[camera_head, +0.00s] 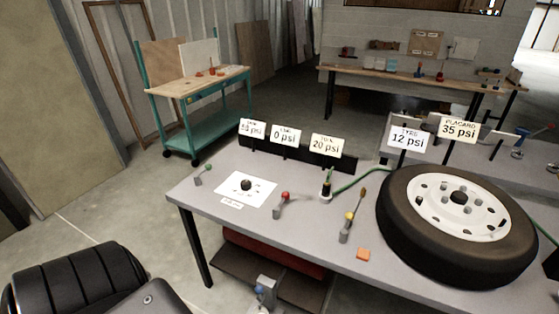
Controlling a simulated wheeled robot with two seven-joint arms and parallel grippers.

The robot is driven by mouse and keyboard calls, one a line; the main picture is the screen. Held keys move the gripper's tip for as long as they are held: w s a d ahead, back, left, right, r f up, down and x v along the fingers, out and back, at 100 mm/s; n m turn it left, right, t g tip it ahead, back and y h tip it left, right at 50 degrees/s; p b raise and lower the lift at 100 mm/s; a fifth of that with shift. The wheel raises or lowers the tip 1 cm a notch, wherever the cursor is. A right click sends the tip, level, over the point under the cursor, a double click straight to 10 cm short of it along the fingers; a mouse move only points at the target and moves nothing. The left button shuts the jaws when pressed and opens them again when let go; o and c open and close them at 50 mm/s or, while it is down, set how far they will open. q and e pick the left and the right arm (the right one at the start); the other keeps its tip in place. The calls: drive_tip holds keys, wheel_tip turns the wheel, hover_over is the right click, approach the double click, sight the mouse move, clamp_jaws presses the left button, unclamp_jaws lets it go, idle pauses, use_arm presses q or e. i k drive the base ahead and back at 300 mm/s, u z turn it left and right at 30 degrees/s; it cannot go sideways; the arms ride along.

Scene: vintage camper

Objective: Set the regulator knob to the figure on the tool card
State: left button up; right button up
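The regulator knob appears to be the small black knob (246,185) on a white dial sheet (238,192) at the left of the grey bench. Its pointer and the sheet's markings are too small to read. A pale yellow card (326,146) behind the bench's middle reads 20 psi; its small heading looks like TOOL but is hard to read. The card left of it (286,136) reads 0 psi. The leftmost card (252,129) ends in psi, and its figure is unclear. Neither of my grippers is in view.
Small levers with green, red (284,197) and yellow (348,220) tops stand on the bench. A green hose runs to a fitting (326,190). A wheel (458,222) lies at right, near cards reading 12 psi (407,138) and 35 psi (458,129). An orange block (363,254) lies in front.

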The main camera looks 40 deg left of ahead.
sight(246, 184)
drive_tip(key=k, duration=0.5)
drive_tip(key=u, duration=0.4)
drive_tip(key=i, duration=0.35)
drive_tip(key=u, duration=1.1)
